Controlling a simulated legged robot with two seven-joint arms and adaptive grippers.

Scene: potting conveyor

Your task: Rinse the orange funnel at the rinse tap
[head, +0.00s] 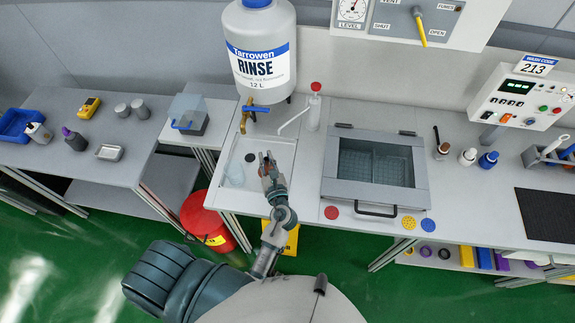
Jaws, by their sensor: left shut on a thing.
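My left gripper (268,164) is over the rinse basin (285,150), pointing away from me toward the tap. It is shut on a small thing. A reddish-orange patch shows between the fingers and seems to be the orange funnel (270,161), mostly hidden by them. The rinse tap (245,117), brass with a blue lever (256,107), sits under the large Tarrowen RINSE container (260,55). The gripper is nearer to me than the tap and a little to its right. I see no water stream. My right gripper is not in view.
A white wash bottle (314,108) with a red cap stands behind right. A lidded grey box (375,200) is right of the basin. A red bin (205,220) stands below left.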

